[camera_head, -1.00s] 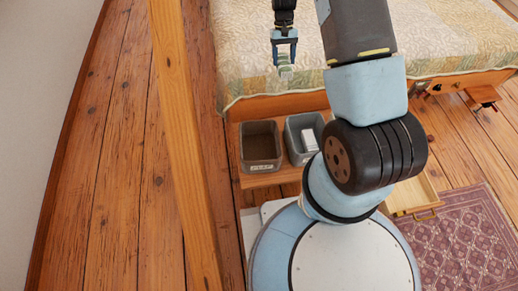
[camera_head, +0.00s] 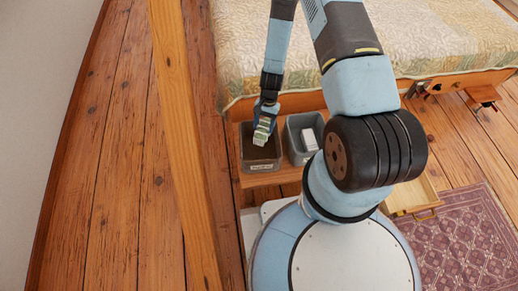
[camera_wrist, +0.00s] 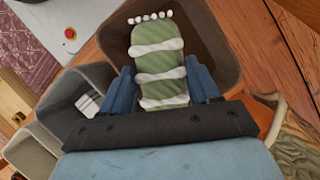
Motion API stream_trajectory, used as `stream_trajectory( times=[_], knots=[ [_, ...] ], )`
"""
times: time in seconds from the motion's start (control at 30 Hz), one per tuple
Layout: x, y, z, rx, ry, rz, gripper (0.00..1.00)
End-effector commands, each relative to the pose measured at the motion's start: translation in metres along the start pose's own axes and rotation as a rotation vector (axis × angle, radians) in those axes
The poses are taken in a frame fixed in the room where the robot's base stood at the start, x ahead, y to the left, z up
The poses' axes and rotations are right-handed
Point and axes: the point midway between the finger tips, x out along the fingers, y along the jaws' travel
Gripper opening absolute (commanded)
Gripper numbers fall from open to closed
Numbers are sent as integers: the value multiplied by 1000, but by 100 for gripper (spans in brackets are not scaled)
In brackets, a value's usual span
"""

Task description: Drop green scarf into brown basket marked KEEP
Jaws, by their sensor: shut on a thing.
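My gripper (camera_head: 266,108) is shut on the green scarf (camera_head: 262,132) and holds it above the brown basket (camera_head: 246,150). In the wrist view the scarf (camera_wrist: 160,65) is a folded green piece with white bands and a white beaded fringe, between my two blue fingers (camera_wrist: 160,72). The basket's brown inside wall (camera_wrist: 218,35) surrounds the scarf's far end in that view. In the head view the basket has a pale label on its near side, too small to read clearly. I cannot tell how far the scarf reaches below the rim.
A grey basket (camera_head: 291,140) with a white object (camera_head: 309,139) in it stands close on the right. A wooden post (camera_head: 185,150) rises left of the baskets. The bed (camera_head: 420,50) is behind. An open drawer (camera_head: 412,200) and a rug (camera_head: 460,240) lie to the right.

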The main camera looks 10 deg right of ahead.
Motion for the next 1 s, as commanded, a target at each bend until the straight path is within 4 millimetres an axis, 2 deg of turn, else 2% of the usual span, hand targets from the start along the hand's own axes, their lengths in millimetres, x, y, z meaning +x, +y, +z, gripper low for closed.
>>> stream_trajectory(
  times=[0.4, 0.6, 0.9, 0.93, 1.0],
  knots=[
    [38, 0, -16, -1, -2, 1, 27],
    [46, 0, -19, -2, -1, 1, 27],
    [47, 0, -19, -3, -1, 1, 27],
    [47, 0, -19, -3, -1, 1, 64],
    [47, 0, -19, -3, -1, 1, 71]
  ],
)
